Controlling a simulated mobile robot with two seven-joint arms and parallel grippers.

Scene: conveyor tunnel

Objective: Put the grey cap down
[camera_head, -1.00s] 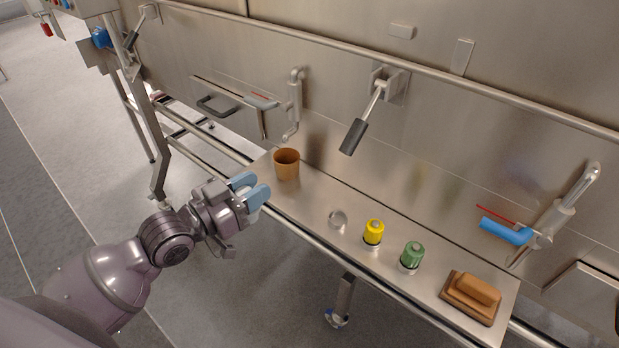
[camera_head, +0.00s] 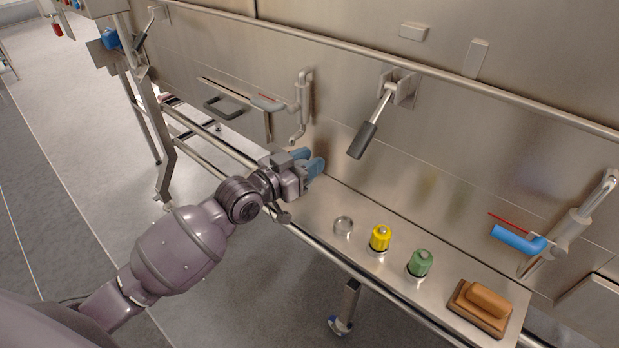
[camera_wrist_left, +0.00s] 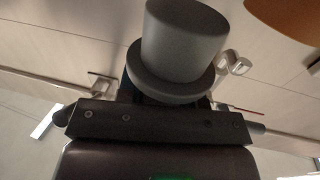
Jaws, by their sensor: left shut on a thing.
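The grey cap (camera_wrist_left: 182,45), a tapered cylinder with a wide flange, fills the upper middle of the left wrist view. My left gripper (camera_head: 309,164) is shut on it. In the head view the gripper's blue fingers are over the far left end of the steel shelf (camera_head: 318,213), and I cannot make out the cap there. The orange-brown cup is hidden behind the gripper in the head view. Part of it shows close by at the top right corner of the left wrist view (camera_wrist_left: 292,18). My right gripper is not in view.
On the shelf, rightward from the gripper, stand a small clear round piece (camera_head: 343,226), a yellow knob (camera_head: 380,238), a green knob (camera_head: 420,262) and a brown brush block (camera_head: 482,304). A lever with a dark grip (camera_head: 362,140) hangs from the wall above.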

